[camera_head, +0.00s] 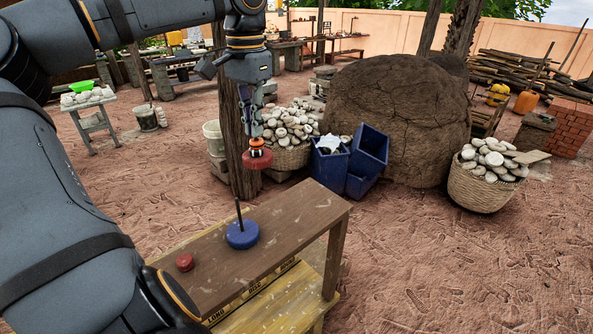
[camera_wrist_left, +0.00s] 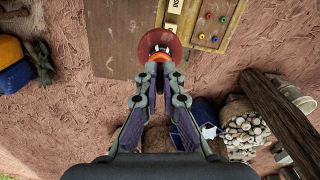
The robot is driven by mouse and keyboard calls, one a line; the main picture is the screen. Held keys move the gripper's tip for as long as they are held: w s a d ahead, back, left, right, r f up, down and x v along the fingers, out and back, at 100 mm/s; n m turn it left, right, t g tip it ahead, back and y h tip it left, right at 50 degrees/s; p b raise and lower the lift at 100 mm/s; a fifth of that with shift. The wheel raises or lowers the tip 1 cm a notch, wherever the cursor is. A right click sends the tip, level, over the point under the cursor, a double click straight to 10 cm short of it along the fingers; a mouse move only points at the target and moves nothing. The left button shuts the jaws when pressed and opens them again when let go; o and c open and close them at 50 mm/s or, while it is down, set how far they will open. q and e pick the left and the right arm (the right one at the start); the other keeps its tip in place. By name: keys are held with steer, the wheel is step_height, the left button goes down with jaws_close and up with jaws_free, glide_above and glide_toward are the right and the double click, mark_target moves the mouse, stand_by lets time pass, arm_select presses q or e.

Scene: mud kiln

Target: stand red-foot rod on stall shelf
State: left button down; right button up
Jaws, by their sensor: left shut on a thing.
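The red-foot rod hangs from my left gripper (camera_head: 256,138), with its round red foot (camera_head: 257,160) lowest and an orange and white part just above it. The gripper is shut on it, and the rod's shaft is mostly hidden by the fingers. In the left wrist view the red foot (camera_wrist_left: 160,36) lies just beyond the closed fingertips (camera_wrist_left: 160,68). The brown stall shelf (camera_head: 290,215) is below and in front, clear of the foot. A rod with a blue foot (camera_head: 242,235) stands upright on it. My right gripper is not in view.
A small red knob-like piece (camera_head: 185,262) sits on the shelf left of the blue foot. A yellow board (camera_head: 275,305) is beneath the shelf. A wooden post (camera_head: 240,150), blue bins (camera_head: 367,150) and a stone-filled basket (camera_head: 485,180) stand behind. The shelf's right end is bare.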

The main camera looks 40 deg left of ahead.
arm_select(q)
steer(key=w+d+f+p, duration=0.1)
steer(key=d+f, duration=0.1)
steer(key=f, duration=0.1)
steer(key=w+d+f+p, duration=0.2)
steer(key=d+f, duration=0.1)
steer(key=f, duration=0.1)
steer(key=w+d+f+p, duration=0.1)
steer(key=w+d+f, duration=0.1)
steer(key=d+f, duration=0.1)
steer(key=shift+f+p, duration=0.3)
steer(key=shift+a+f, duration=0.15)
steer(key=shift+a, duration=0.05)
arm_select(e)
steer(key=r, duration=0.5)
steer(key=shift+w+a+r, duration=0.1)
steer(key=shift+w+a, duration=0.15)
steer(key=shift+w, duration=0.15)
arm_select(q)
steer(key=c, duration=1.5)
jaws_free()
steer(key=shift+s+d, duration=0.1)
